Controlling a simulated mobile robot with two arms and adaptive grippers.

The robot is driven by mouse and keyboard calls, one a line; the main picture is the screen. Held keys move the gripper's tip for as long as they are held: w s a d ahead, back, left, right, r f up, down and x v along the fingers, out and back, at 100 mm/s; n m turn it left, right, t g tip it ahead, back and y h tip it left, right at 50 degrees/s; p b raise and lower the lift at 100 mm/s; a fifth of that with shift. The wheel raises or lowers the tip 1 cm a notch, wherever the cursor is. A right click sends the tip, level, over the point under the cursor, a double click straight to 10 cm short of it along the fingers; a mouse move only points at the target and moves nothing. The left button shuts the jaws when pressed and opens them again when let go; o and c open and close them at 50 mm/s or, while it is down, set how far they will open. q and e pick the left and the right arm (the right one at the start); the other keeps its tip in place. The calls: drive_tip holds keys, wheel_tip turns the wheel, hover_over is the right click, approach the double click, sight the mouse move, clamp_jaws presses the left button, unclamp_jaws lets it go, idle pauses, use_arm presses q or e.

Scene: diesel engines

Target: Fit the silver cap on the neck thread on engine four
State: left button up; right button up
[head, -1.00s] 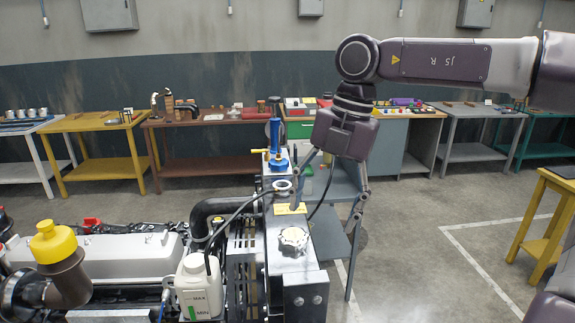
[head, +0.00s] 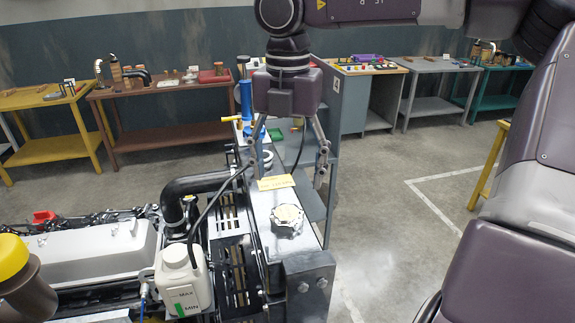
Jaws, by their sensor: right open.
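A pale round ring that looks like the neck (head: 265,160) shows farther back on the same top, partly behind my right gripper's finger. My right gripper (head: 285,172) hangs from above with its fingers spread wide and nothing between them. It appears above and behind the cap, apart from it; its exact height is hard to judge. My left gripper is out of view.
A blue upright tool (head: 246,105) with a yellow handle stands behind the neck. A black hose arches left of the tank, by a white coolant bottle (head: 183,278). A yellow cap (head: 12,258) is at far left.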

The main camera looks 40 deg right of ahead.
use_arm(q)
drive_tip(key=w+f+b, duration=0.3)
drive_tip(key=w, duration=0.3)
use_arm(e)
hover_over(287, 212)
wheel_tip(287, 212, down, 4)
drive_tip(key=shift+f, duration=0.1)
wheel_tip(287, 212, down, 3)
drive_tip(key=shift+f+b, duration=0.1)
drive_tip(key=shift+b, duration=1.1)
drive_tip(key=shift+f+b, duration=0.3)
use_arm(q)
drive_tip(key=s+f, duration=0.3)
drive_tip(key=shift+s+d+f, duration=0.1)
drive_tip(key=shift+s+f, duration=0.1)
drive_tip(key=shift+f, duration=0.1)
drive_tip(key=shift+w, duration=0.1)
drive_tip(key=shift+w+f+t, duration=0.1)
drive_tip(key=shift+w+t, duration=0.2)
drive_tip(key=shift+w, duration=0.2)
